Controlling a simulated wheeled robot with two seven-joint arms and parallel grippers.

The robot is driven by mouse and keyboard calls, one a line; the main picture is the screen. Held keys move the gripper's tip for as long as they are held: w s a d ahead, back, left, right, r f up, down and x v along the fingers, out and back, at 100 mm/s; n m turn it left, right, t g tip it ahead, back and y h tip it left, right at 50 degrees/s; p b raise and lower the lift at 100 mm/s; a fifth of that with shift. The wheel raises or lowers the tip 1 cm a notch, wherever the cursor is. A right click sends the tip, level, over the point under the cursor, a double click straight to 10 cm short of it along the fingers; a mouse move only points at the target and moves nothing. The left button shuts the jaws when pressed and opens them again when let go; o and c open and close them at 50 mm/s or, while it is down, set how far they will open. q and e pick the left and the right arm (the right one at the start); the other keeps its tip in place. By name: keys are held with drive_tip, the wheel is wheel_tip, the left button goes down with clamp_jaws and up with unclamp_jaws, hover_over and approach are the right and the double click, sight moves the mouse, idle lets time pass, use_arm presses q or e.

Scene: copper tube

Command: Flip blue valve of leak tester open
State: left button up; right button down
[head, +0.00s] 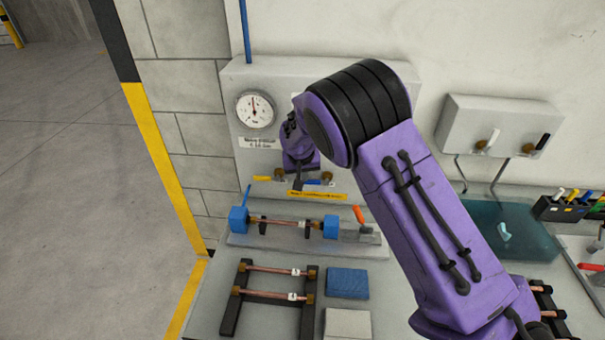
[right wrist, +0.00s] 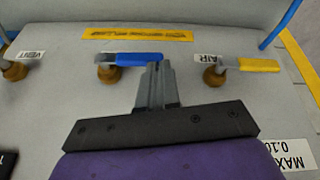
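The leak tester (head: 240,140) is a grey wall panel with a round gauge (head: 254,110). Its blue valve handle (right wrist: 138,59) lies level in the right wrist view, pointing right from its brass body (right wrist: 108,73). In the head view the blue handle (head: 313,182) is partly covered by my gripper. My right gripper (head: 298,184) is at the handle's free end. In the right wrist view its fingers (right wrist: 157,68) are together, with the tips at the handle's lower edge; whether they touch cannot be told. My left gripper is not in view.
A yellow valve handle (right wrist: 258,65) labelled AIR and a valve labelled VENT (right wrist: 15,70) flank the blue one. Below the panel, a copper tube (head: 288,223) sits between blue clamps (head: 238,219). A rack (head: 268,282) with copper tubes stands in front.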

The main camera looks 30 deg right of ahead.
drive_tip(key=shift+s+a+f, duration=0.25)
drive_tip(key=shift+f, duration=0.2)
drive_tip(key=w+a+r+b, duration=0.2)
drive_tip(key=a+r+b, duration=0.1)
drive_tip(key=a+r, duration=0.5)
drive_tip(key=shift+w+a+r, duration=0.2)
drive_tip(key=shift+w+r, duration=0.2)
drive_tip(key=shift+r, duration=0.3)
